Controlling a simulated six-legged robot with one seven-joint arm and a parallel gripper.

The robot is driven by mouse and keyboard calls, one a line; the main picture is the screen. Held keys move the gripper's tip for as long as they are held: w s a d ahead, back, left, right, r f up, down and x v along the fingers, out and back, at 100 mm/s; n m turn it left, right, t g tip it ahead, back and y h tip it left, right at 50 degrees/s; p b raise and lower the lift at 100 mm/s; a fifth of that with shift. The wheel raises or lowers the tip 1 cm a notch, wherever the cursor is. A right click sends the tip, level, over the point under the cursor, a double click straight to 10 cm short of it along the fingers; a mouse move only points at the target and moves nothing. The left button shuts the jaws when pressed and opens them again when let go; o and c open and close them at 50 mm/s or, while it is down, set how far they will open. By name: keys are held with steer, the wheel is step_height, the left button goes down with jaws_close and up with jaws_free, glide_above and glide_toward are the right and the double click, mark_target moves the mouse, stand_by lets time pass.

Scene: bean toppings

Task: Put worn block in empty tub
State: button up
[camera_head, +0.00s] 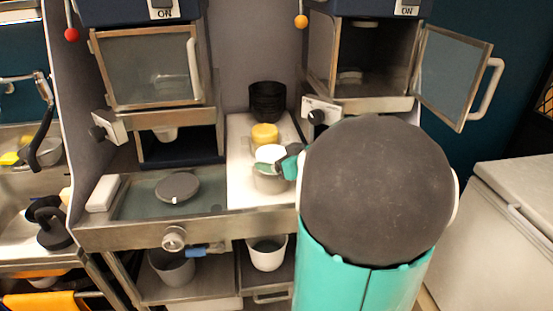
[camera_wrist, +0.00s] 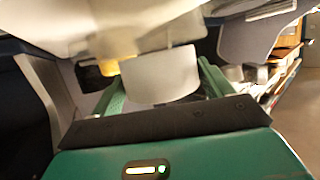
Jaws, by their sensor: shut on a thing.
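My gripper (camera_head: 277,165) is shut on a smooth white round block (camera_head: 269,153), over the white counter on the right. In the wrist view the white block (camera_wrist: 160,76) sits between the two green fingers of my gripper (camera_wrist: 160,88). I cannot tell whether it looks worn. A grey tub (camera_head: 270,184) shows just below the block; its inside is hidden, and I cannot tell whether they touch. A white tub (camera_head: 267,257) on the lower shelf looks empty. A grey tub (camera_head: 172,268) stands on the lower shelf to its left.
A yellow round piece (camera_head: 265,133) and stacked black bowls (camera_head: 267,101) stand behind the block. The right cabinet's door (camera_head: 452,76) hangs open; the left door (camera_head: 147,67) appears shut. A round grey lid (camera_head: 177,187) lies on the left worktop. My arm hides the counter's right side.

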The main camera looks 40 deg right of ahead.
steer(key=shift+f, duration=0.8)
stand_by(0.8)
steer(key=o, duration=1.1)
steer(key=v, duration=1.3)
steer(key=shift+s+r, duration=0.15)
steer(key=shift+s, duration=0.2)
steer(key=shift+w, duration=0.1)
